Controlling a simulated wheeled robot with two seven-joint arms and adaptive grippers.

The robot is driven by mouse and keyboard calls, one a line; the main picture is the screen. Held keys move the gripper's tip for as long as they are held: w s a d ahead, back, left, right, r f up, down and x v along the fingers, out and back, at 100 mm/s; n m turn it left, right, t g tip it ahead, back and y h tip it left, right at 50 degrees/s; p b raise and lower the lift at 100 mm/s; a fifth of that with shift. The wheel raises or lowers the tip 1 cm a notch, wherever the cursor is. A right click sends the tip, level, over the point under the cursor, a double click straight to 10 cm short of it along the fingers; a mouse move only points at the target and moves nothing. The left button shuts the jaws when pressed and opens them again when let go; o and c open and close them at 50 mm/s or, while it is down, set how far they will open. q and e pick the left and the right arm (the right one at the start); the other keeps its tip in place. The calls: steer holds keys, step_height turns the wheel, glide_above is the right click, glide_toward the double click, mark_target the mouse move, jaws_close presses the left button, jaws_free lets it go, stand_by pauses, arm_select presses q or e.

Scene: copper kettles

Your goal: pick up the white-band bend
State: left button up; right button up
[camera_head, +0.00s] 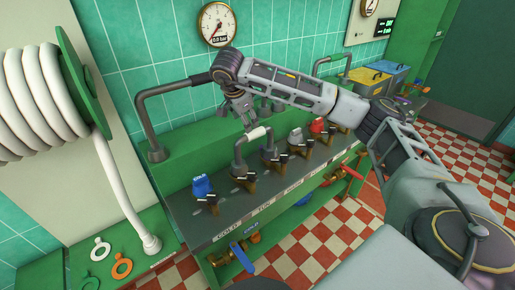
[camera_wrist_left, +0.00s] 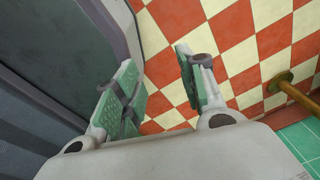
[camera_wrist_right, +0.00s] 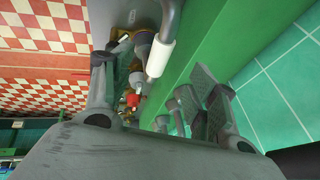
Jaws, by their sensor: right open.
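The white-band bend is a grey bent pipe (camera_head: 239,154) with a white band (camera_head: 257,133) along its top. It stands upright on the row of outlets along the green bench. My right gripper (camera_head: 248,118) hangs just above the bend in the head view, its fingers partly hidden. In the right wrist view the fingers of my right gripper (camera_wrist_right: 160,78) are spread wide. The white band (camera_wrist_right: 160,57) shows between them, nearer the left finger, with no clear contact. My left gripper (camera_wrist_left: 157,62) is open and empty above the checkered floor, outside the head view.
A blue cap (camera_head: 202,186) and a red cap (camera_head: 317,126) stand on the same outlet row. A tall fixed grey pipe (camera_head: 146,115) rises to the left. A white hose (camera_head: 120,185) hangs at far left. Valves with a blue handle (camera_head: 242,258) sit below the bench.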

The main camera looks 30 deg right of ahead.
mark_target(253, 132)
steer(key=x, duration=0.4)
steer(key=d+x, duration=0.1)
steer(key=x, duration=0.3)
steer(key=shift+r, duration=0.2)
steer(key=shift+w+d+f, duration=0.1)
steer(key=shift+d+f, duration=0.05)
steer(key=shift+f, duration=0.3)
steer(key=p+x, duration=0.1)
steer(key=x, duration=0.3)
steer(key=shift+w+d, duration=0.15)
steer(key=shift+w, duration=0.1)
steer(key=shift+w+d+f, duration=0.1)
steer(key=shift+d+f, duration=0.05)
steer(key=shift+f, duration=0.15)
arm_select(q)
steer(key=shift+s+d+r, duration=0.1)
steer(key=shift+d+r, duration=0.3)
steer(key=shift+d, duration=0.45)
